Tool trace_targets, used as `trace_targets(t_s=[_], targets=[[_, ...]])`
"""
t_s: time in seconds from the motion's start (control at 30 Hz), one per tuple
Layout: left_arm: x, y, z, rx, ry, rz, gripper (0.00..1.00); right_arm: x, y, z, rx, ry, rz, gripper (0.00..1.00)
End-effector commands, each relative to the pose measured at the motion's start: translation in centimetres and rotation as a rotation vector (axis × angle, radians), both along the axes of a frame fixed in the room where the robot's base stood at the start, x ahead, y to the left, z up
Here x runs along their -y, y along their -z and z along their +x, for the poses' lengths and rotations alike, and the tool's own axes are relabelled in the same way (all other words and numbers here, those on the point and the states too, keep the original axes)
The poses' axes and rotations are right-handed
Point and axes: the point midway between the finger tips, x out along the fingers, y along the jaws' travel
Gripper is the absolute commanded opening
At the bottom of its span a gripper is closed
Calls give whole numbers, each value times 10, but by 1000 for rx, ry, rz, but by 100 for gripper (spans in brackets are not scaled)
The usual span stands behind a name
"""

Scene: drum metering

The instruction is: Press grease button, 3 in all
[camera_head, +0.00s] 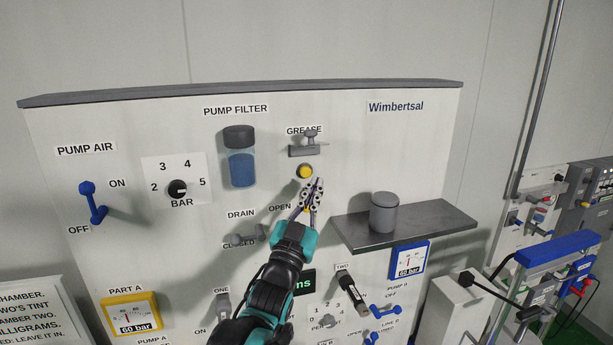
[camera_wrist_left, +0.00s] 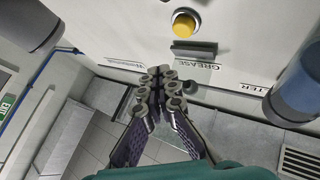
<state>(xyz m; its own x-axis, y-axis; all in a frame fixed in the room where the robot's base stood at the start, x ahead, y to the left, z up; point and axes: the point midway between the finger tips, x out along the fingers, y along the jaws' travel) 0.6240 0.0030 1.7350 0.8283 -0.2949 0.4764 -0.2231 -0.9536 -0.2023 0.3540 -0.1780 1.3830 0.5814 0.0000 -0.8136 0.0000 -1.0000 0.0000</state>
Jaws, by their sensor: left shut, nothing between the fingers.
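The grease button (camera_head: 305,172) is a round yellow button on the pale panel, below the GREASE label and a small grey metal fitting (camera_head: 308,148). In the left wrist view the yellow button (camera_wrist_left: 186,22) shows at the top, with its face unobstructed. My left gripper (camera_head: 317,184) is shut and empty, its fingertips just below and right of the button in the head view. In the left wrist view the closed fingertips (camera_wrist_left: 161,73) appear apart from the button. The exact gap to the panel is hard to tell. My right gripper is not in view.
A grey shelf (camera_head: 425,226) with a grey canister (camera_head: 384,213) juts out right of my gripper. The blue pump filter (camera_head: 240,166) is to the left, above the drain lever (camera_head: 244,236). The panel's upper right is clear.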

Motion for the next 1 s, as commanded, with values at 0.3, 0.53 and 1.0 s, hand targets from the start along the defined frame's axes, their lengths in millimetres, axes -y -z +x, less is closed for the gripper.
trace_targets(t_s=[0.3,0.53,1.0], targets=[[-11,1,33,-1,-2,1,0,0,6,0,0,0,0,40],[-13,0,38,-1,0,-1,0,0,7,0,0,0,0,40],[-13,0,38,-1,0,-1,0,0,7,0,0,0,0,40]])
